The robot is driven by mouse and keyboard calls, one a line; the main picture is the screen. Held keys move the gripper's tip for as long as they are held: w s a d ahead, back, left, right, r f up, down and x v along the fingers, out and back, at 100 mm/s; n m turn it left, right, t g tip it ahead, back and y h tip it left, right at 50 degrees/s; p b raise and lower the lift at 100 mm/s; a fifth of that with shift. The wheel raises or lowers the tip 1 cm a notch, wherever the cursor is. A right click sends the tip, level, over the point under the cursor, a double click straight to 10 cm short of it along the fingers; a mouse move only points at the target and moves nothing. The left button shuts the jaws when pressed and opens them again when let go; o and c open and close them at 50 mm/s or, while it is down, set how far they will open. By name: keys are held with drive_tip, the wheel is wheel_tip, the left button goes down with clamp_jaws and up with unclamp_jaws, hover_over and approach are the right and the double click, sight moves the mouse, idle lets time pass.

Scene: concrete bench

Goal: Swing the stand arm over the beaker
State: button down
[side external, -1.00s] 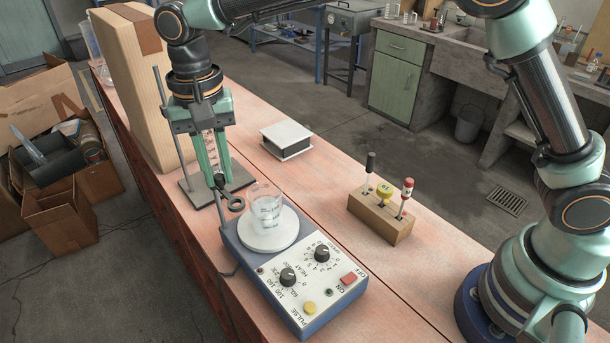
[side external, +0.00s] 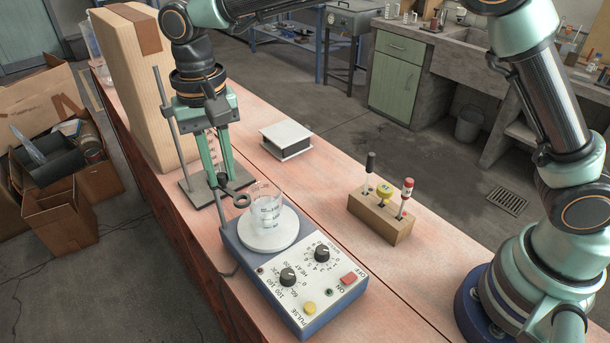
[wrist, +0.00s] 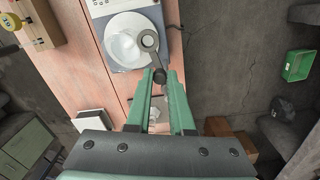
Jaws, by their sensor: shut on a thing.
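The stand has an upright grey rod (side external: 169,115) on a flat dark base plate (side external: 194,199). Its swinging arm ends in a dark ring (side external: 241,200), which also shows in the wrist view (wrist: 149,40). My gripper (side external: 221,183) is shut on the stand arm; in the wrist view the fingertips (wrist: 160,77) close around a dark knob on it. The clear beaker (side external: 267,210) stands upright on the round white plate (side external: 265,240) of the stirrer. The ring is at the beaker's left edge in the side view, not centred over it.
The stirrer body (side external: 310,295) with knobs fills the near bench. A wooden block holding tools (side external: 380,222) stands right, and a white-topped box (side external: 286,139) lies behind. A tall wooden block (side external: 135,90) stands close behind the stand. Bench between stirrer and tool block is clear.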

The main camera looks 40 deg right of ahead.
drive_tip(key=shift+w+d+r+n, duration=0.1)
drive_tip(key=shift+w+d+n, duration=0.15)
drive_tip(key=shift+n, duration=1.1)
drive_tip(key=shift+w+d+n, duration=0.15)
drive_tip(key=shift+d+n, duration=0.15)
drive_tip(key=shift+n, duration=1)
drive_tip(key=shift+w+d+r+n, duration=0.1)
drive_tip(key=shift+w+d+n, duration=0.15)
drive_tip(key=shift+n, duration=1.1)
drive_tip(key=c, duration=0.8)
unclamp_jaws()
drive_tip(key=shift+f, duration=0.1)
drive_tip(key=shift+d, duration=0.1)
wheel_tip(320, 180, up, 12)
drive_tip(key=shift+r, duration=0.1)
